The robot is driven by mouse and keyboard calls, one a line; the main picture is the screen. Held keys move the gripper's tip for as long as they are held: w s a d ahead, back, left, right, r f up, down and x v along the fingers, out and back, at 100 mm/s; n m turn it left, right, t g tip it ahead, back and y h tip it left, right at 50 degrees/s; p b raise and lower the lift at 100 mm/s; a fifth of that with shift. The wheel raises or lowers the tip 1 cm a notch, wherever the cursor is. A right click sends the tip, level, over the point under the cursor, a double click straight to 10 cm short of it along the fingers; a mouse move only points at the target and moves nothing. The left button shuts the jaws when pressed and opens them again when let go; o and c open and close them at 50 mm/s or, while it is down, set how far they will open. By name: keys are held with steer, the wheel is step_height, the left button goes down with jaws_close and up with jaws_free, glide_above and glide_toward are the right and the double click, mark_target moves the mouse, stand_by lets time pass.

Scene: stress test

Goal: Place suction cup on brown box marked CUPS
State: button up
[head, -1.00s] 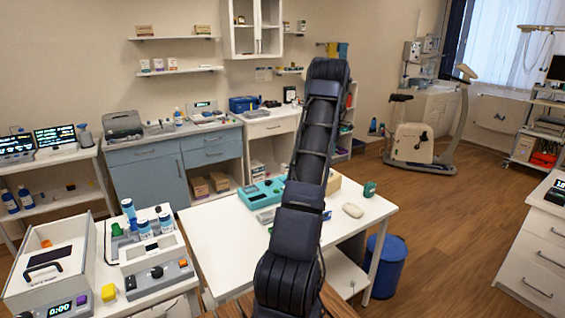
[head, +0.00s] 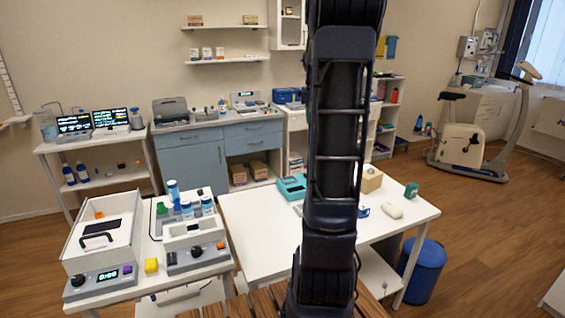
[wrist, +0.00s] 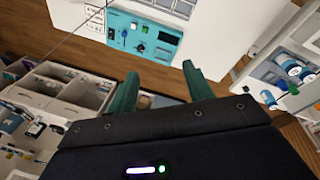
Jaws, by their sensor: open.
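A small brown box (head: 372,180) stands on the white table, just right of my arm in the head view. Its lettering is too small to read. I cannot pick out the suction cup for certain. A small green item (head: 411,189), a pale rounded item (head: 392,210) and a small blue item (head: 363,210) lie near the box. My gripper (wrist: 162,86) shows in the wrist view with two green fingers apart and nothing between them. It is outside the head view. The wrist view is tilted and shows a teal device (wrist: 145,36) on the table beyond the fingers.
My raised arm hides part of the table and back wall. The teal device (head: 291,187) sits left of the arm. A side table (head: 150,285) with lab devices stands at the left. A blue bin (head: 423,270) stands at the table's right. The table's front left is clear.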

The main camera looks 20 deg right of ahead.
steer(key=s+a+r+m, duration=0.1)
steer(key=s+a+r, duration=0.1)
steer(key=s+a, duration=0.55)
steer(key=s+a+f+m+t, duration=0.1)
steer(key=s+a+f+m, duration=0.1)
steer(key=s+a, duration=0.6)
steer(key=s+a+f+m+t+y, duration=0.1)
steer(key=s+a+f+m, duration=0.2)
steer(key=s+a, duration=0.6)
steer(key=s, duration=0.3)
steer(key=shift+a+f+t, duration=0.15)
steer(key=shift+t, duration=0.25)
